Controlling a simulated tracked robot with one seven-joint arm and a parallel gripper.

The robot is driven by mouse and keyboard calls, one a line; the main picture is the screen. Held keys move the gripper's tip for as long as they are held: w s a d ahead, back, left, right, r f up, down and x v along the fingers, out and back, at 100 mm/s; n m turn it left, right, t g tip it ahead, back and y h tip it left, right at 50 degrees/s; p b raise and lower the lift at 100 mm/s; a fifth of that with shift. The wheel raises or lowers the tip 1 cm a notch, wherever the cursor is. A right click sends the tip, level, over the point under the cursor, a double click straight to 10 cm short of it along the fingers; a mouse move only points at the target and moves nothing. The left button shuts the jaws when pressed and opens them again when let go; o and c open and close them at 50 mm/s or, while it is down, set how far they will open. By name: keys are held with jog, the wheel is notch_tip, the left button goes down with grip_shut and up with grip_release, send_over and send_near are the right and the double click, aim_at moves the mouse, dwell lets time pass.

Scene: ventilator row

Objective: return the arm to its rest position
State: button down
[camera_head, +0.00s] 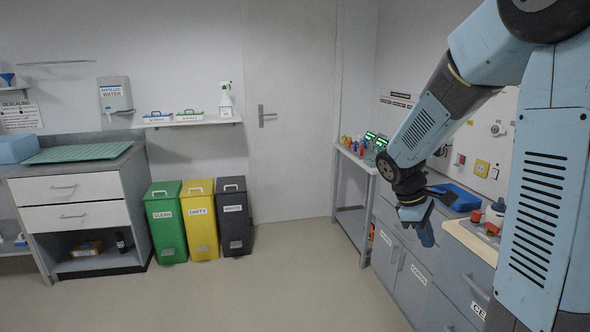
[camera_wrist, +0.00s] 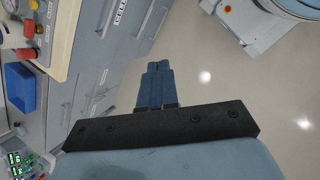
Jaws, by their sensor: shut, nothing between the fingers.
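My arm reaches in from the upper right in the head view, bent, with my gripper (camera_head: 426,236) hanging low in front of the right-hand cabinets. In the wrist view my gripper (camera_wrist: 158,68) shows with its two blue fingers together and nothing between them. It is over open floor beside the cabinet fronts and touches nothing that I can see.
Grey cabinets (camera_head: 400,258) with a worktop stand close beside my gripper. A blue tray (camera_wrist: 27,91) lies on the worktop. Green, yellow and dark bins (camera_head: 200,222) stand by the back wall. The floor (camera_head: 290,275) in the middle is clear.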

jog(key=s+a+r+m+t+y, duration=0.2)
jog(key=s+a+r+m+t, duration=0.1)
jog(key=s+r, duration=0.4)
jog(key=s+a+r+m+t+y, duration=0.3)
jog(key=s+a+r+m, duration=0.2)
jog(key=s, duration=0.6)
jog(key=shift+r+m+t, duration=0.3)
jog(key=shift+r+m, duration=0.6)
jog(key=shift+r, duration=0.05)
